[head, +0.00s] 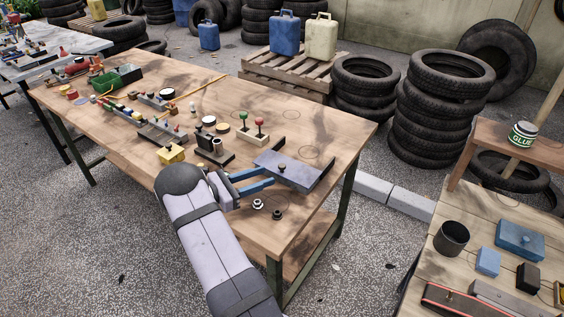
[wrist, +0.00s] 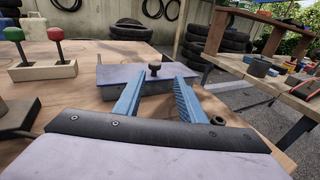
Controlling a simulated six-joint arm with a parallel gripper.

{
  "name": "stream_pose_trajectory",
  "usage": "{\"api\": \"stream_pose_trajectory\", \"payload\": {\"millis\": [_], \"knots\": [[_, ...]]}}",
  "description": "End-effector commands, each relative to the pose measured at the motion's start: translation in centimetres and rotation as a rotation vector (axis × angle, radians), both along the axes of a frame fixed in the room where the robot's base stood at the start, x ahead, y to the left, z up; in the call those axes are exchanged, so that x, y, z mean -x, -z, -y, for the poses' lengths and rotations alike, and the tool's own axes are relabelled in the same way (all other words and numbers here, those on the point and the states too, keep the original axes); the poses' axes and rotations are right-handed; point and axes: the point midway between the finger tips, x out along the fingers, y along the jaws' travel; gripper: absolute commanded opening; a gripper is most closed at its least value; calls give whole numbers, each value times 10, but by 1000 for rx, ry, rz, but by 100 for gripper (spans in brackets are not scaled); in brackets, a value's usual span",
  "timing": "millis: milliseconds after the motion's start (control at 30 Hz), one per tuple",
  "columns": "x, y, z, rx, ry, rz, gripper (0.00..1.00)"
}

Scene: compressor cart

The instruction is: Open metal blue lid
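A flat blue-grey metal lid (head: 300,168) lies near the right end of the wooden workbench. In the wrist view the lid (wrist: 112,74) sits on a low dark box and carries a small black knob (wrist: 154,70). The lid looks closed and level. My gripper (head: 268,176) reaches in from the left with its two blue fingers apart. In the wrist view my gripper (wrist: 158,79) is open, with the knob in line with the gap between the fingers. I cannot tell whether the fingers touch the lid.
A stand with red and green knobs (head: 253,131) is behind the lid, and a yellow block (head: 171,154) is to the left. Small nuts (head: 258,204) lie near the front edge. A second table (head: 470,252) at right holds a blue box (head: 520,238) and a dark cup.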

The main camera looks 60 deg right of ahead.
Motion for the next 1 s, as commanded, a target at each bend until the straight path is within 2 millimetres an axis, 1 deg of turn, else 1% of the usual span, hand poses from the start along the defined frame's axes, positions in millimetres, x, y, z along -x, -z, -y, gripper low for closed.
{"api": "stream_pose_trajectory", "payload": {"millis": [33,133,467,567,900,1000], "knots": [[0,0,6,24,-8,-21,36],[-2,-1,12,58,-22,-46,36],[-1,-2,21,74,-29,-56,36],[3,-2,29,74,-28,-56,36],[19,-2,68,73,-28,-54,36],[22,-2,76,73,-29,-55,36]]}}
